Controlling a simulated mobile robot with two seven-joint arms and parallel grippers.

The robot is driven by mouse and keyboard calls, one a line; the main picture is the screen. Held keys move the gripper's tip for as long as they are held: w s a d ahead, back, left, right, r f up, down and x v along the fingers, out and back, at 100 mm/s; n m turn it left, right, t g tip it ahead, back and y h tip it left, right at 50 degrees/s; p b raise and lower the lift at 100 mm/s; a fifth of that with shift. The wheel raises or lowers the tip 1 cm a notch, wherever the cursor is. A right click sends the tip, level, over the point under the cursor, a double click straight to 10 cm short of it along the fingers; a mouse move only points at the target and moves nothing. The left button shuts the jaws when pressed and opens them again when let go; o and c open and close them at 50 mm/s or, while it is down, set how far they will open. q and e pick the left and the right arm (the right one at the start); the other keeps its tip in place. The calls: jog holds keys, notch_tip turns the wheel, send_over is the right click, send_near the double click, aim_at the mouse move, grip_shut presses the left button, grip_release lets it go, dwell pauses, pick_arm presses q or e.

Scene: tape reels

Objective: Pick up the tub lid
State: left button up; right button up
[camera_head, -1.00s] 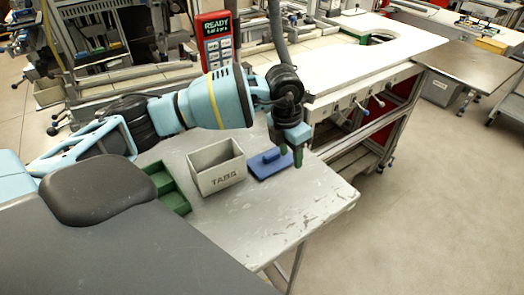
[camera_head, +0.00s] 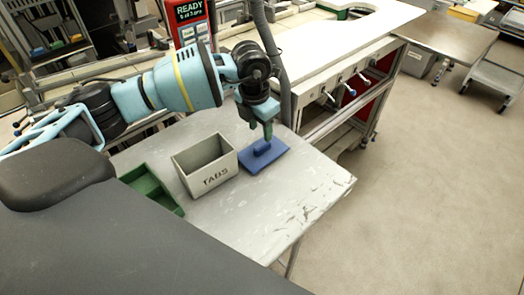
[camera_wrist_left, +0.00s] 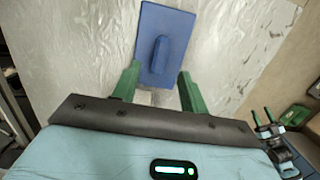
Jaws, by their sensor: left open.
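The tub lid is a flat blue rectangle with a raised bar handle. In the head view the tub lid (camera_head: 272,161) lies on the grey table, right of the grey bin. My left gripper (camera_head: 261,133) is above it, pointing down, close to the handle. In the left wrist view the lid (camera_wrist_left: 177,22) lies ahead, with its handle upright in the picture. The left gripper's green fingers (camera_wrist_left: 158,72) are apart and empty, one on each side of the handle's line. My right gripper (camera_wrist_left: 262,117) shows small at the right edge of the wrist view.
A grey bin marked TABS (camera_head: 212,180) stands left of the lid, with a green divided tray (camera_head: 158,190) beyond it. The worn grey table (camera_head: 260,212) is bare toward its front right corner. A white bench (camera_head: 340,42) stands behind.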

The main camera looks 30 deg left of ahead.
aim_at(262, 144)
pick_arm(q)
jog(key=shift+w+d+f, duration=0.1)
jog(key=shift+w+f, duration=0.05)
jog(key=shift+f, duration=1.3)
jog(key=shift+w+f, duration=0.1)
jog(key=shift+f, duration=1.35)
jog(key=shift+c, duration=0.3)
grip_shut()
